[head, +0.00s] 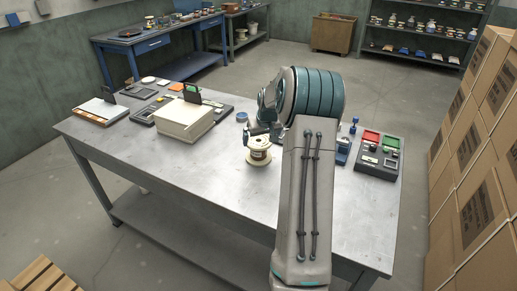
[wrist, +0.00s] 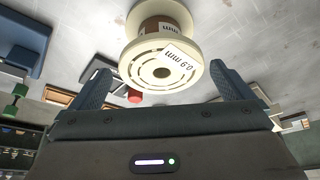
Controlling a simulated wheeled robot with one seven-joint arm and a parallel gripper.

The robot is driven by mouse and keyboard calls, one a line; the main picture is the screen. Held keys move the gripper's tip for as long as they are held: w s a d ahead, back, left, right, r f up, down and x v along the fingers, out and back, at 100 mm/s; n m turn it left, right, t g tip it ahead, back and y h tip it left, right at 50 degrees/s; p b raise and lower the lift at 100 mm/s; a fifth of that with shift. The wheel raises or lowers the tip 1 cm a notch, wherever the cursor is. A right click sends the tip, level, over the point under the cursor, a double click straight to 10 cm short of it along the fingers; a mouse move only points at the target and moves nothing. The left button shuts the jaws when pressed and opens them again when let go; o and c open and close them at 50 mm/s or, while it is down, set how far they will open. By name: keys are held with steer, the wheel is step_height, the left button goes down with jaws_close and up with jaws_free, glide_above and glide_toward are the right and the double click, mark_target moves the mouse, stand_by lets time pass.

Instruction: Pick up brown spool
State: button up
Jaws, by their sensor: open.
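The brown spool (head: 258,150) stands upright on the metal table (head: 215,185), near its middle. It has cream flanges and a brown winding with a white label. In the wrist view the spool (wrist: 162,62) shows its flange with a "0.9 mm" label, just beyond my fingertips. My gripper (wrist: 162,82) is open, with one blue finger on each side of the spool's lower flange in the picture. I cannot tell whether either finger touches it. In the head view my arm hides much of the gripper.
A dark tray with red and green bins (head: 378,152) lies right of my arm. Stacked cartons (head: 480,130) rise at the right. The table front is clear.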

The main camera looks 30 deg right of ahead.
mark_target(259, 140)
steer(key=shift+w+p+x, duration=0.2)
steer(key=shift+p+x, duration=0.3)
steer(key=shift+x, duration=1.2)
steer(key=shift+w+p+x, duration=0.2)
steer(key=shift+p+x, duration=0.3)
steer(key=shift+x, duration=1.25)
steer(key=shift+r, duration=0.2)
steer(key=shift+c, duration=0.3)
steer(key=c, duration=0.8)
